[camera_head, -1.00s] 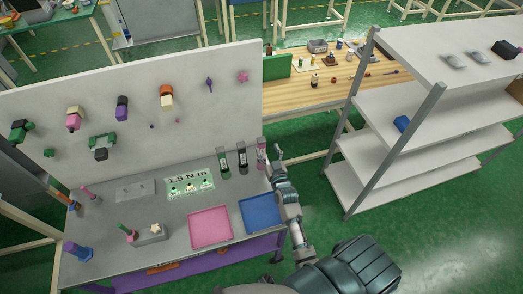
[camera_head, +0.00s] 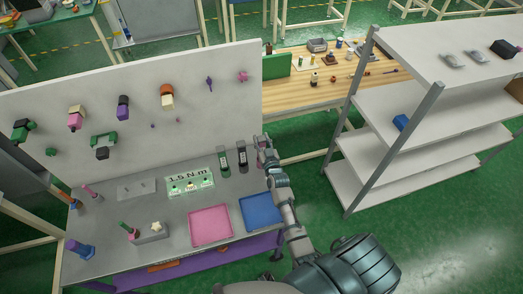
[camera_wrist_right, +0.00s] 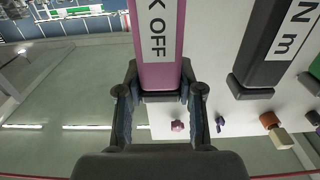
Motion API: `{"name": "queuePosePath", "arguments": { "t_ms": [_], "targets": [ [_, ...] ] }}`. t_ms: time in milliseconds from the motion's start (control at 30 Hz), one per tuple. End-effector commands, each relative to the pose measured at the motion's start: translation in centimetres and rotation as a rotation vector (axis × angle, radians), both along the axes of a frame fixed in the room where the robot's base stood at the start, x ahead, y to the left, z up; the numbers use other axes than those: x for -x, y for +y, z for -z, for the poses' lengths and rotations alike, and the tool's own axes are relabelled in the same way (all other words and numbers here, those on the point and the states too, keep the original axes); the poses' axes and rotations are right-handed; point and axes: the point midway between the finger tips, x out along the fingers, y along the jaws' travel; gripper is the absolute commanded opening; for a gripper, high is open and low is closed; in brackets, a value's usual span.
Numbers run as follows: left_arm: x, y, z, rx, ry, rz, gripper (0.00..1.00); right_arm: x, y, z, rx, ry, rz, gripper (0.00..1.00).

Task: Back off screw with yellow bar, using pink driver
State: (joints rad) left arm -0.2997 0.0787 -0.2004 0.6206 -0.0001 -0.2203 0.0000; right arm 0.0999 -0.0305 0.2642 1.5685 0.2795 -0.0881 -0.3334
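The pink driver (camera_wrist_right: 160,45) fills the top middle of the right wrist view, its label ending in "K OFF". My right gripper (camera_wrist_right: 160,82) has one finger on each side of its lower end; I cannot tell whether the fingers press on it. In the head view this gripper (camera_head: 264,148) is at the back right corner of the grey bench, over the pink driver. Small screws stand on the pale green plate (camera_head: 178,178) marked "1.5 N m"; they are too small to tell which has a yellow bar. My left gripper is not in view.
A green driver (camera_head: 224,162) and a black driver (camera_head: 242,158) stand left of the pink one. A pink tray (camera_head: 210,225) and a blue tray (camera_head: 260,211) lie at the bench's front right. A white board (camera_head: 60,120) with tools rises behind. A shelf (camera_head: 400,170) stands right.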

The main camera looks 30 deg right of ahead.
Motion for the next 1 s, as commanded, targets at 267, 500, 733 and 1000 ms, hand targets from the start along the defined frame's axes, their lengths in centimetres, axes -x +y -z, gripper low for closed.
{"name": "queuePosePath", "arguments": {
  "t_ms": [267,500,733,1000],
  "targets": [
    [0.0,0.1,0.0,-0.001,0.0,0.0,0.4,0.0,0.0,0.0,0.0,-0.001,0.0,0.0],
    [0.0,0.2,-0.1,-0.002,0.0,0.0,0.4,0.0,0.0,-1.2,-0.001,-0.004,0.0,0.0],
    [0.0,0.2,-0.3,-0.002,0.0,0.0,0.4,0.0,0.0,-6.0,0.0,-0.007,0.001,0.0],
    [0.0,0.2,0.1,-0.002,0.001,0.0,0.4,0.7,1.1,-9.1,0.007,0.001,-0.015,0.0]
  ]
}}
